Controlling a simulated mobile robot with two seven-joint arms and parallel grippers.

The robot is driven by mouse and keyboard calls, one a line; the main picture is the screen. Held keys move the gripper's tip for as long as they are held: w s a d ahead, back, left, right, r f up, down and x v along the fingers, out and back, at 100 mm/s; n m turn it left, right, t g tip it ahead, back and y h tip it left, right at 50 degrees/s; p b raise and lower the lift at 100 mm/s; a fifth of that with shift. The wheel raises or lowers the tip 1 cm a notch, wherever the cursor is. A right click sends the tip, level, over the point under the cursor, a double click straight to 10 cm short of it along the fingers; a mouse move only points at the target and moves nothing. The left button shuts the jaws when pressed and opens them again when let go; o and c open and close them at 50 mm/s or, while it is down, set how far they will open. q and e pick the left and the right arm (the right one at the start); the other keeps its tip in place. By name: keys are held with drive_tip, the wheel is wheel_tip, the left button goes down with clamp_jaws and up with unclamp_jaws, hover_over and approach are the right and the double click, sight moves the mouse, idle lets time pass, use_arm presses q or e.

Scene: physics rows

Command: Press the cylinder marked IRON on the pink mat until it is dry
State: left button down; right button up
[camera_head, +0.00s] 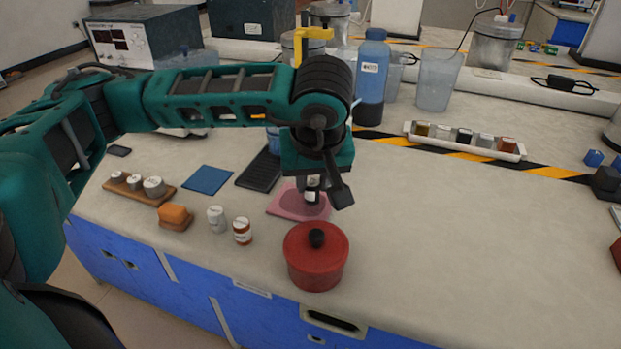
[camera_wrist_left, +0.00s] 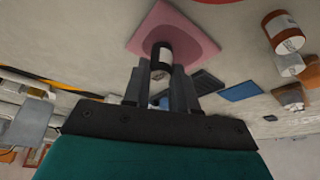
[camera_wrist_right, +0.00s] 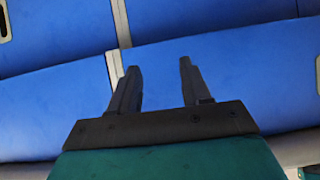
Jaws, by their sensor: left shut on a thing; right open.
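The pink mat (camera_head: 283,203) lies flat on the bench behind the red pot, with a darker patch around the cylinder. It also shows in the left wrist view (camera_wrist_left: 190,32). My left gripper (camera_head: 313,178) points down over the mat and is shut on a small black-and-white cylinder (camera_head: 312,195). This cylinder also shows between the fingers in the left wrist view (camera_wrist_left: 162,54). It is at the mat's surface; I cannot tell whether it touches, and its marking is not readable. My right gripper (camera_wrist_right: 157,80) is open and empty, facing blue cabinet fronts, out of the head view.
A red lidded pot (camera_head: 317,262) stands just in front of the mat. A white cylinder (camera_head: 216,219), a brown-and-white cylinder (camera_head: 242,232) and an orange sponge (camera_head: 174,214) stand left. A blue mat (camera_head: 207,180) and black tray (camera_head: 258,173) lie behind.

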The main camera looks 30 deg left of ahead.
use_arm(q)
drive_tip(key=shift+r, duration=0.1)
drive_tip(key=shift+r+p, duration=1.55)
drive_tip(key=shift+r, duration=0.95)
